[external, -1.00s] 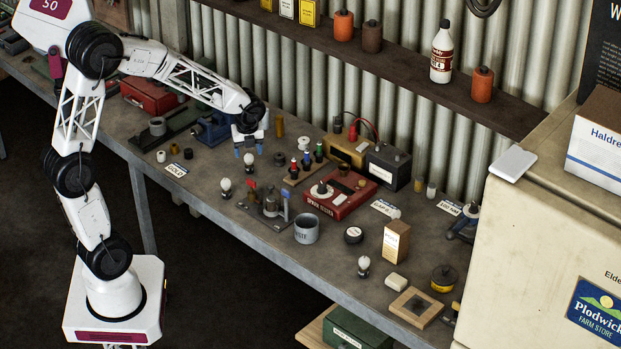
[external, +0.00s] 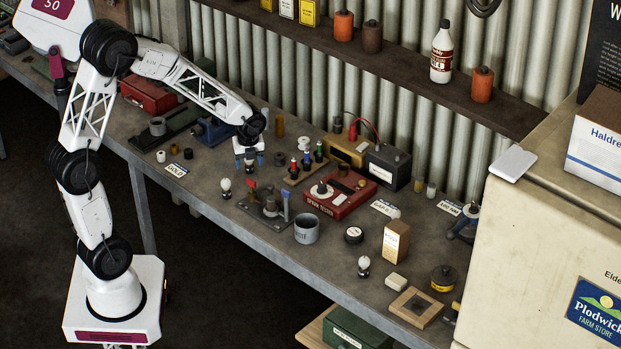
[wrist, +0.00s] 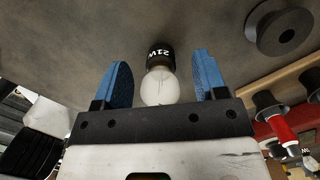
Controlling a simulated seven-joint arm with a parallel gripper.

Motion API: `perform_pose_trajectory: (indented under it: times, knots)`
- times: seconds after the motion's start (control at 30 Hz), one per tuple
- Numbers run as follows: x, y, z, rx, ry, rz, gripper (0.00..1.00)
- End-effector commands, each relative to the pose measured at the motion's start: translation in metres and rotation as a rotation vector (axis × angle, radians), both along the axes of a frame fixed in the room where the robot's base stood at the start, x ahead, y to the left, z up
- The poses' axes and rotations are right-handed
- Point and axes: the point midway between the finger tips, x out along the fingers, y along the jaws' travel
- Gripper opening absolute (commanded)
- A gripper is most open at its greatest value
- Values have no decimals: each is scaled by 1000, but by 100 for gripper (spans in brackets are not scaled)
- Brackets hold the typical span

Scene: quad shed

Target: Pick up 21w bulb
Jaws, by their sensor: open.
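The 21w bulb (wrist: 160,84) shows in the wrist view, a pale glass bulb with a black base lettered "21W". It stands between the two blue fingers of my gripper (wrist: 160,80), with a clear gap on each side. In the external view my gripper (external: 250,160) is low over the bench, with the bulb (external: 250,168) small and partly hidden between its fingers. The fingers are open and hold nothing.
Another bulb (external: 225,187) stands just to the front left, and one more (external: 364,265) farther right. A wooden rack (external: 304,172) with coloured pegs and a dark round part (external: 280,158) are close on the right. The red tester (external: 341,196) lies beyond.

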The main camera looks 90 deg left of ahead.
Motion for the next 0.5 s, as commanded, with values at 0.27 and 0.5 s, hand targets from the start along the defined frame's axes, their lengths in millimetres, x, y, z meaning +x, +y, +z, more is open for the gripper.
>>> perform_pose_trajectory:
  times: [0.27,0.5]
  knots:
    - [0,1,-8,0,-1,1,66]
    - [0,1,-8,0,-1,1,66]
